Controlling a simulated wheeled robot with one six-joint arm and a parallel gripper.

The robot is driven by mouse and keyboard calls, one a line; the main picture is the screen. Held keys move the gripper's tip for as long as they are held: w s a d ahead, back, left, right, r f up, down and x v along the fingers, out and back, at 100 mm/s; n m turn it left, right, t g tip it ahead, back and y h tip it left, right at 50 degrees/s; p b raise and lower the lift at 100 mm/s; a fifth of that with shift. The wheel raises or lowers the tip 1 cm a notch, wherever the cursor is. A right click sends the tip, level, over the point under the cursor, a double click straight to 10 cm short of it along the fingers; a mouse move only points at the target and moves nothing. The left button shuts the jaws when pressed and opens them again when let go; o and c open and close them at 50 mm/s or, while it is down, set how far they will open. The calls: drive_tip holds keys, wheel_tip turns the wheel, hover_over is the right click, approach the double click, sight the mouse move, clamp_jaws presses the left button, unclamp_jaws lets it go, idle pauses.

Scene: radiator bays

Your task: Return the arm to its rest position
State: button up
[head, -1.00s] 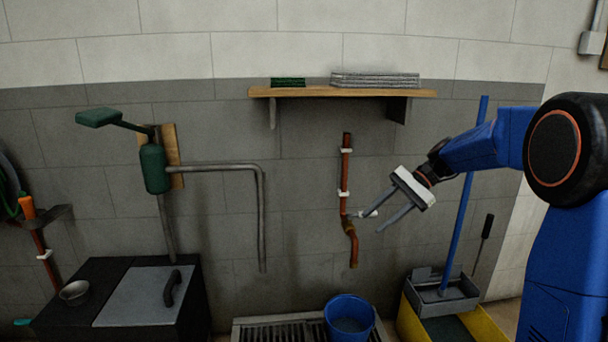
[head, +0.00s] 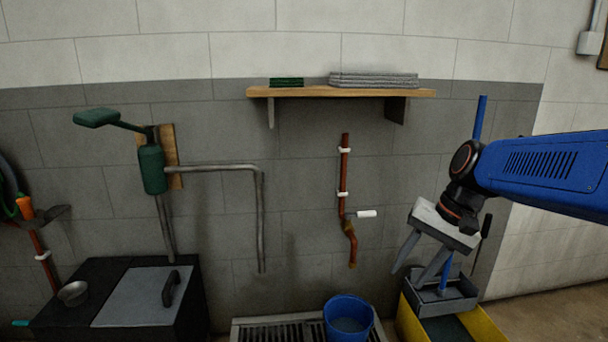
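My gripper (head: 417,272) is at the right of the head view, hanging from my blue arm and pointing down and a little left. Its two grey fingers are spread apart with nothing between them. It shows in front of the mop bucket and mop handle and hides part of both. The red pipe (head: 344,170) on the wall, with a white-handled tap (head: 366,214), is left of the gripper and apart from it.
A blue bucket (head: 349,312) stands on a floor grate (head: 250,330). A yellow mop bucket (head: 408,325) with a blue mop handle (head: 479,118) is at lower right. A shelf (head: 300,92), a green hand pump (head: 152,169) and a black chest (head: 195,300) are further left.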

drive_tip(key=s+d+f+n+t+h, duration=0.2)
drive_tip(key=s+d+f, duration=0.1)
drive_tip(key=s, duration=0.4)
drive_tip(key=s+d+f+n+t+h, duration=0.2)
drive_tip(key=s+d+f, duration=0.1)
drive_tip(key=s, duration=0.5)
drive_tip(key=shift+s+f+n, duration=0.25)
drive_tip(key=shift+f+n, duration=0.05)
drive_tip(key=shift+n, duration=0.1)
